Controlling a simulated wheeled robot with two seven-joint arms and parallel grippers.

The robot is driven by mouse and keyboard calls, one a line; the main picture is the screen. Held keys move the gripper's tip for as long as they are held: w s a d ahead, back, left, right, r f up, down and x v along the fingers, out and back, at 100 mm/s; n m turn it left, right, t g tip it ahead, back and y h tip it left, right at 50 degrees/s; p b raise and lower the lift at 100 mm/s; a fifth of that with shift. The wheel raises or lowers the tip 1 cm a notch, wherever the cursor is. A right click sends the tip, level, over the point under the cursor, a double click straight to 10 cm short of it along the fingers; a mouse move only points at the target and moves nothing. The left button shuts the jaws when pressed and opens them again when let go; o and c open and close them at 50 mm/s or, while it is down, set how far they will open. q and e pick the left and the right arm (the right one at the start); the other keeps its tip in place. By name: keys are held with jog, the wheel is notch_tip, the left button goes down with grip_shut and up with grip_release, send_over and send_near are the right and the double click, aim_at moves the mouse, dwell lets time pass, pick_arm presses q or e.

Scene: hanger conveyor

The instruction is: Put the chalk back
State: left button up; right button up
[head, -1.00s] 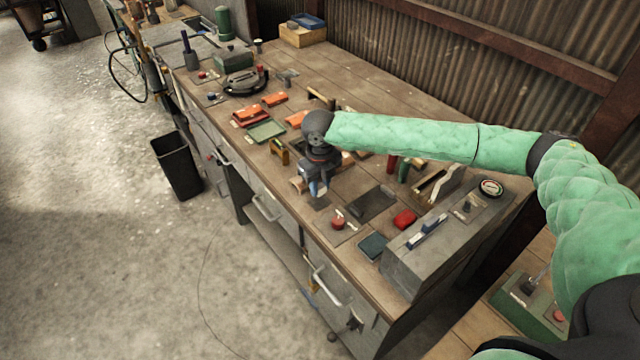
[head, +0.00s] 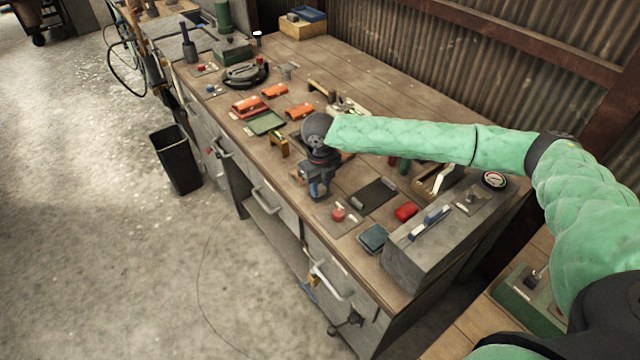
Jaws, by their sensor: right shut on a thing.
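My right gripper (head: 318,194) comes in from the right on the green arm and points down, low over the front part of the workbench (head: 345,90). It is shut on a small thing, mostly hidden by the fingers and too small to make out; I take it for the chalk. A dark flat slate (head: 375,194) lies on the bench just right of the gripper. My left gripper is not in view.
A grey metal box (head: 440,245) with a gauge stands at the bench's right end.

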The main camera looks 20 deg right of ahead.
jog(key=o, duration=1)
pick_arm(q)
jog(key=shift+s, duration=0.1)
pick_arm(e)
jog(key=shift+r, duration=0.15)
jog(key=shift+r+b, duration=0.35)
notch_tip(320, 180, up, 6)
jog(key=shift+f+b, duration=0.25)
jog(key=shift+b, duration=0.7)
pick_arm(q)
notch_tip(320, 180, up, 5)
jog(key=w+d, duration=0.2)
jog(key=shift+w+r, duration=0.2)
pick_arm(e)
jog(key=shift+r, duration=0.65)
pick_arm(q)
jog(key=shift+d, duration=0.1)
